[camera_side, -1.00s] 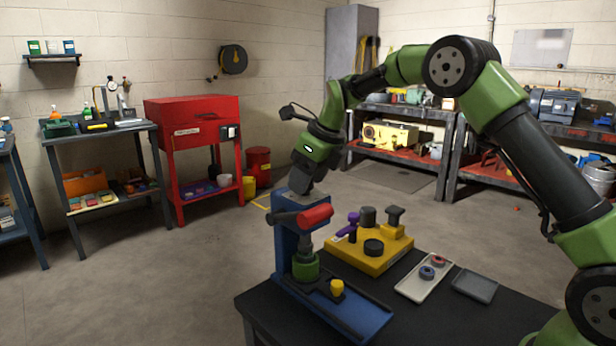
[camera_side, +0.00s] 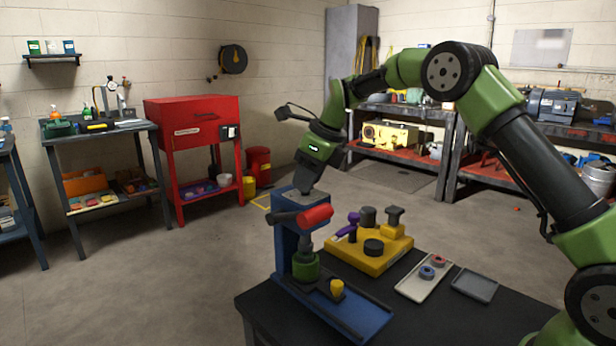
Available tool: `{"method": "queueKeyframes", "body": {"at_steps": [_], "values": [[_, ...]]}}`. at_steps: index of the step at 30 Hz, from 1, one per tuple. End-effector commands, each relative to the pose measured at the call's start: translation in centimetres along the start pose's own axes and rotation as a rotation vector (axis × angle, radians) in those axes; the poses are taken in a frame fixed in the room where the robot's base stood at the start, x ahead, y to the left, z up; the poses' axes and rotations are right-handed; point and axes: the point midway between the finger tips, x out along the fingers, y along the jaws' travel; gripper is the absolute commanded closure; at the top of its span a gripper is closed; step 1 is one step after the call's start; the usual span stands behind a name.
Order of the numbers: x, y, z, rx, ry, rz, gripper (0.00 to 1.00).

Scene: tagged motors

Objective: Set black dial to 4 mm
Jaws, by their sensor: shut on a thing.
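A blue press (camera_side: 285,247) stands on the dark table, with a red-ended lever (camera_side: 315,217) across its front and a green round part (camera_side: 305,266) low on it. My gripper (camera_side: 301,192) points down at the top of this press and is shut at its top end. The black dial is mostly hidden there by the fingers, so its setting and any scale cannot be read from this view. A small yellow knob (camera_side: 337,288) sits on the blue base in front.
A yellow block (camera_side: 365,262) holding black parts and a purple-handled part (camera_side: 352,222) stands right of the press. A pale tray (camera_side: 408,290) with two small rings and a grey tray (camera_side: 474,285) lie further right. The table's front right is clear.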

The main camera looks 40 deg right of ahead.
Motion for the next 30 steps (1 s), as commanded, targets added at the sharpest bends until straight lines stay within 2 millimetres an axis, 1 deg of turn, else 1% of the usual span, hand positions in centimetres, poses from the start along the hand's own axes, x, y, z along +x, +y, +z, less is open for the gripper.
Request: {"method": "queueKeyframes", "body": {"at_steps": [18,25,30], "values": [[0.05,-0.33,0.13,-0.493,-0.002,0.204,0.90],[0.06,-0.39,0.16,-0.619,-0.002,0.255,0.90],[0.04,-0.38,0.17,-0.671,-0.002,0.277,0.90]]}}
